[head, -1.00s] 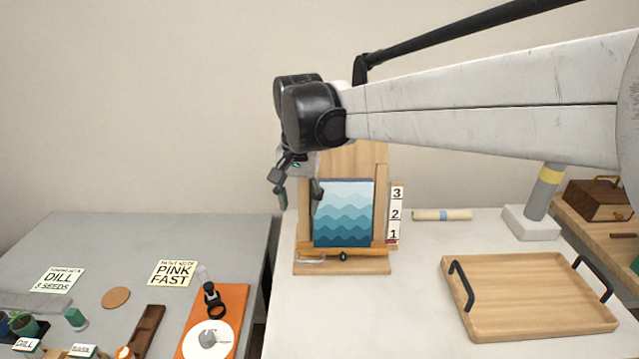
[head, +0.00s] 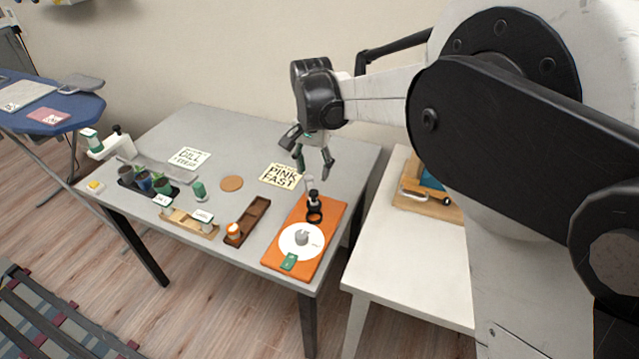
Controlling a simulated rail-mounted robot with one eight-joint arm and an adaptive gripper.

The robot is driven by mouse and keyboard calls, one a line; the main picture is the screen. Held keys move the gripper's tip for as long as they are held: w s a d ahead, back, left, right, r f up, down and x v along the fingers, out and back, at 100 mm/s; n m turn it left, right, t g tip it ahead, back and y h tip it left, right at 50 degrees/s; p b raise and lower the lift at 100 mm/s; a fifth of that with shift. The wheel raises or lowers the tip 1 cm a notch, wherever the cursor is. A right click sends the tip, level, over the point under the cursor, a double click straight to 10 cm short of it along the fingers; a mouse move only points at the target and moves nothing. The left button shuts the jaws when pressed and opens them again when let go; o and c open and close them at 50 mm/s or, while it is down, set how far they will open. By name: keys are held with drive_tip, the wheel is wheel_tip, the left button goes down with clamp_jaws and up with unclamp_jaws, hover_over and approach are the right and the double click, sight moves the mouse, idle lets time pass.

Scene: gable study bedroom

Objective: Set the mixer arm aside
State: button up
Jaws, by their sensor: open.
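No part is clearly recognisable as the mixer arm. A black upright piece with a ring (head: 315,205) and a clear tip stands at the back of an orange board (head: 324,236) on the grey table. In front of it, a grey block (head: 302,237) sits on a white disc (head: 315,245). A white device with a black knob (head: 110,147) stands at the table's far left end and could be a mixer. My gripper (head: 313,163) is open and empty, fingers pointing down. In the picture it is just above the black piece; the height gap is hard to tell.
A "PINK FAST" card (head: 281,177), a cork disc (head: 232,184) and a dark wooden tray (head: 250,219) lie left of the board. Potted plants (head: 146,180) stand further left.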

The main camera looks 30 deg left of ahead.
sight(314, 192)
wheel_tip(314, 192, down, 7)
drive_tip(key=shift+f, duration=0.1)
idle(0.4)
clamp_jaws()
